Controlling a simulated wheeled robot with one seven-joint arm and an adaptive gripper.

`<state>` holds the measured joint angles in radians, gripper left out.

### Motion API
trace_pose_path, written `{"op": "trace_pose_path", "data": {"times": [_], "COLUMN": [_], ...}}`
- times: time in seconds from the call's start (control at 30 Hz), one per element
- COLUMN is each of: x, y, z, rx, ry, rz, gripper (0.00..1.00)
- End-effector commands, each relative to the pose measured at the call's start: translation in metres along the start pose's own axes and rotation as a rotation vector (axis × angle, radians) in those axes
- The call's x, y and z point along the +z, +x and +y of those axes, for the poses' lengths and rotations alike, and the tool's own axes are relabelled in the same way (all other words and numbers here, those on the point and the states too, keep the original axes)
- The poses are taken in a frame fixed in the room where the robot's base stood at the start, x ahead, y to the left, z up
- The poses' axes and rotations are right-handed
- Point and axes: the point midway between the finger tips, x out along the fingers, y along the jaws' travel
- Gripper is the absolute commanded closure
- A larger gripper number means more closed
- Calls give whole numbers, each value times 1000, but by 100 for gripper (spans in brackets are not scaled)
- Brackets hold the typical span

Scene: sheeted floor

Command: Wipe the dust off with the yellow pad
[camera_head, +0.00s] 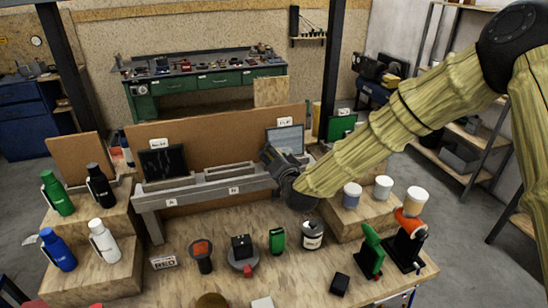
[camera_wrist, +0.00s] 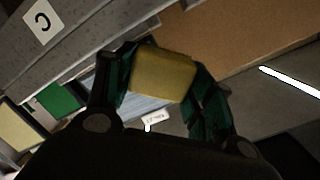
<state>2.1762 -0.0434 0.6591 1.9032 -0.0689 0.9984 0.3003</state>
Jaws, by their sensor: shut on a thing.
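The yellow pad (camera_wrist: 163,76) is held between the two green-black fingers of my gripper (camera_wrist: 162,85) in the wrist view. In the head view my gripper (camera_head: 270,157) is over the right part of the grey shelf, and the pad cannot be made out there. A pale blue-grey screen (camera_head: 285,139) stands just behind my gripper; part of it also shows beyond the pad in the wrist view (camera_wrist: 150,107). A dark screen (camera_head: 163,162) stands at the left of the shelf. I cannot make out dust for sure on any surface.
The grey shelf (camera_head: 205,181) stands on a wooden bench (camera_head: 210,228) against a brown board (camera_head: 215,138). Bottles (camera_head: 57,193) stand on blocks at left. Cups (camera_head: 384,187) stand at right. Several small items, including a black-lidded jar (camera_head: 312,235), occupy the bench front.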

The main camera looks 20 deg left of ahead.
Motion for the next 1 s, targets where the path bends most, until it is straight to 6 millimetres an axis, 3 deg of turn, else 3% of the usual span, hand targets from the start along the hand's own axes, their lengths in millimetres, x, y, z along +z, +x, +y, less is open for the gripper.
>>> {"op": "trace_pose_path", "data": {"times": [1.0], "x": [-5], "y": [11], "z": [6], "rx": [1], "ry": [1], "rz": [1], "gripper": [66]}}
